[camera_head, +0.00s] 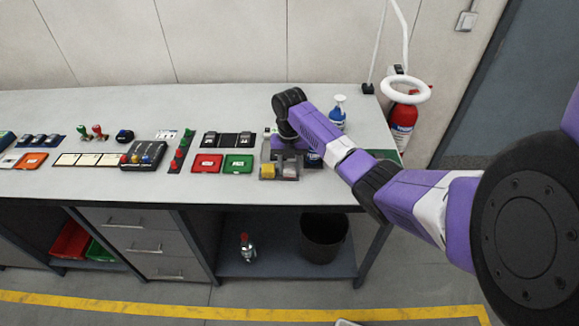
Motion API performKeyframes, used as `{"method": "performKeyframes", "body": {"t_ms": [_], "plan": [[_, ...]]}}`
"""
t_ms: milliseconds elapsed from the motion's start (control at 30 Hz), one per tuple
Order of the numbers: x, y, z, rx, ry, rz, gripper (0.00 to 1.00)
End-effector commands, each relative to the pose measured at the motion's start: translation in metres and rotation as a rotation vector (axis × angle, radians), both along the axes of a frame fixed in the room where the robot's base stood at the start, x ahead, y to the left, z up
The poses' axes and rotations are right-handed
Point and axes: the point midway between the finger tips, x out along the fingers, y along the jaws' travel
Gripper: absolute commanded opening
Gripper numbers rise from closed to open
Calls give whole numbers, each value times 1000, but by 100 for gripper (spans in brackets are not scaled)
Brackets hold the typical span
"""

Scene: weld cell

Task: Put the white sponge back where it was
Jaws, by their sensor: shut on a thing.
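My arm reaches in from the right, and my gripper (287,152) is low over the right part of the workbench. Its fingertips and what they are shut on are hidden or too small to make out. I cannot pick out the white sponge for certain. Just in front of my gripper is a small grey holder (280,179). A yellow block (267,171) is at its left and a grey block (290,170) at its right. I cannot tell whether my gripper touches the holder.
Red (207,164) and green (238,164) trays lie left of the holder. A blue-and-white spray bottle (338,112) stands behind my arm. A row of red-topped items (180,152) and a dark button box (144,156) are further left. The bench's front strip is clear.

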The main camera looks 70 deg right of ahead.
Motion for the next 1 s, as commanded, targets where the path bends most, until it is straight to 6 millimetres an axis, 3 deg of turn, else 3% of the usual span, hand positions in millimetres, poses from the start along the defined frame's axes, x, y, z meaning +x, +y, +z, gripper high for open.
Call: {"method": "performKeyframes", "body": {"t_ms": [200, 233, 333, 767, 1000], "plan": [[0, 0, -3, 0, 0, 0, 0], [0, 0, -3, 0, 0, 0, 41], [0, 0, -2, 0, 0, 0, 60], [0, 0, 5, -1, 0, 0, 61], [1, -2, 45, -5, -4, 0, 61]]}}
